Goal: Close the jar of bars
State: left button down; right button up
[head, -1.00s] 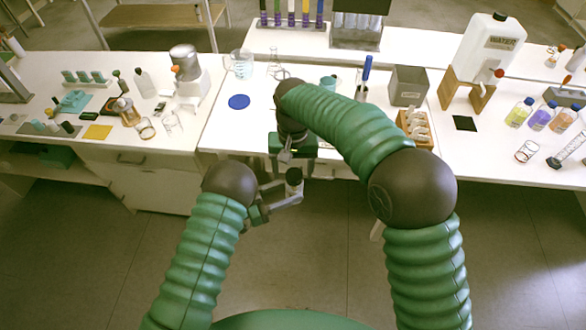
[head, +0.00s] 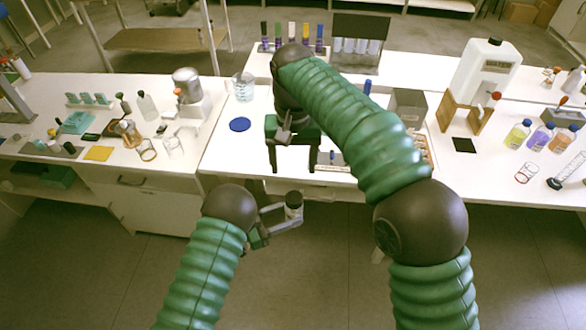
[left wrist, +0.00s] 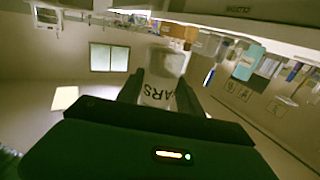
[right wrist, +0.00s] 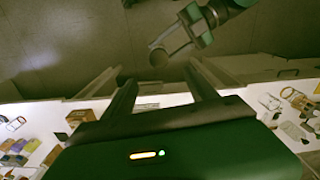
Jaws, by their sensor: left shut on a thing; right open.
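The jar (head: 294,207) is pale with a dark round top, held upright in front of the bench edge. My left gripper (head: 284,214) is shut on it. The left wrist view shows the jar (left wrist: 157,92) between the fingers, with letters "ARS" on its side. The right wrist view shows the jar's round top (right wrist: 158,58); I cannot tell whether it is open or lidded. My right gripper (head: 294,168) is open and empty, pointing down above and beyond the jar near the bench's front edge. No separate lid can be made out.
A blue disc (head: 240,125) and a beaker (head: 243,87) stand on the middle bench (head: 222,148). A black mat (head: 465,145), a water container (head: 490,75) and several coloured bottles (head: 540,138) are on the right. Open floor lies before the bench.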

dwell(0.4)
jog(key=s+d+f+t, duration=0.1)
jog(key=s+d+f, duration=0.2)
jog(key=d+f, duration=0.3)
jog(key=s+d+f, duration=0.3)
jog(key=d, duration=0.5)
jog(key=s+d+f, duration=0.3)
jog(key=s+d, duration=0.1)
jog(key=s, duration=0.2)
jog(key=s+d+f+m+t, duration=0.1)
jog(key=s+d+f, duration=0.2)
jog(key=s+d, duration=0.2)
jog(key=shift+s+f+t, duration=0.3)
jog(key=shift+s+f, duration=0.1)
jog(key=shift+s, duration=0.35)
